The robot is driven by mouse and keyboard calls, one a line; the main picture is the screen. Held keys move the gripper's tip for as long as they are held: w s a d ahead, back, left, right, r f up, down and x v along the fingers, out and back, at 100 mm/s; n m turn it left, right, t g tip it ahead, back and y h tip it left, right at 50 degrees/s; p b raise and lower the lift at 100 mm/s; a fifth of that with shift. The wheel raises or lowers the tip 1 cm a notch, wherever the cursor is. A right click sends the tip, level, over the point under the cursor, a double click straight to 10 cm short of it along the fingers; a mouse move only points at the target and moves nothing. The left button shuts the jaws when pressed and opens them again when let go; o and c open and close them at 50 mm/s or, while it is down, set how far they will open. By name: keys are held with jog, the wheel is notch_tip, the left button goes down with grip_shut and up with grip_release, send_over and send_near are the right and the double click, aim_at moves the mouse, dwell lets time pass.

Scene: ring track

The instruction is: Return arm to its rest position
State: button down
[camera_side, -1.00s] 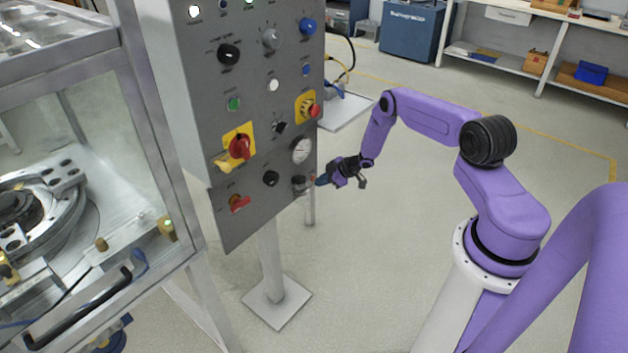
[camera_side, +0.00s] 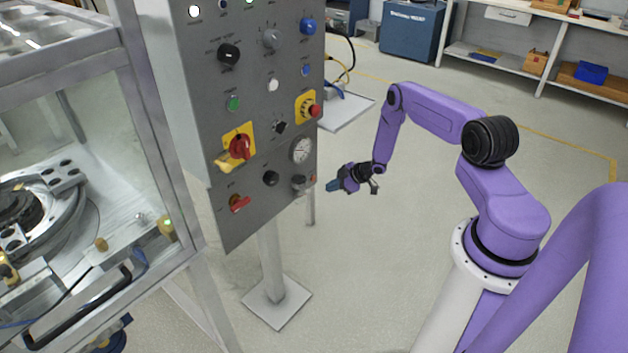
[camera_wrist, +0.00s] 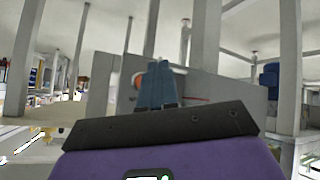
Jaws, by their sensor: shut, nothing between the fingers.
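My gripper (camera_side: 331,187) is at the end of my purple arm, just to the right of the lower right corner of the grey control panel (camera_side: 255,190). A small gap of floor shows between the fingertips and the panel. In the wrist view, the blue fingers of my gripper (camera_wrist: 157,68) point forward, shut together with nothing held. Behind them stands a grey panel face, with a round orange-red part (camera_wrist: 138,80) partly hidden by the fingers.
The panel carries knobs, buttons, a red rotary switch (camera_side: 239,147) and a gauge (camera_side: 302,150). A glass-walled machine cabinet (camera_side: 130,130) stands at left. The floor (camera_side: 400,260) around my gripper is clear. Shelves (camera_side: 540,60) stand far behind.

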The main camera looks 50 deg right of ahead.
jog(key=shift+s, duration=0.75)
jog(key=w+a+r+g+h, duration=0.15)
jog(key=a+r+g, duration=0.25)
jog(key=a+r, duration=1.5)
jog(key=s+a+r+n, duration=0.2)
jog(key=s+a+r, duration=0.3)
jog(key=a+r, duration=0.25)
jog(key=s+a+r+n+g, duration=0.1)
jog(key=s+a+r, duration=0.2)
jog(key=s+r, duration=0.35)
jog(key=s+a+r+g, duration=0.2)
jog(key=s+a+r, duration=0.1)
jog(key=s, duration=0.6)
jog(key=s+d+r+n+g, duration=0.1)
jog(key=s+r, duration=0.1)
jog(key=s, duration=0.6)
jog(key=s+d+r+n+h, duration=0.1)
jog(key=s+d+r, duration=0.1)
jog(key=s, duration=0.6)
jog(key=shift+r+g, duration=0.15)
jog(key=shift+g, duration=0.25)
jog(key=shift+d, duration=0.1)
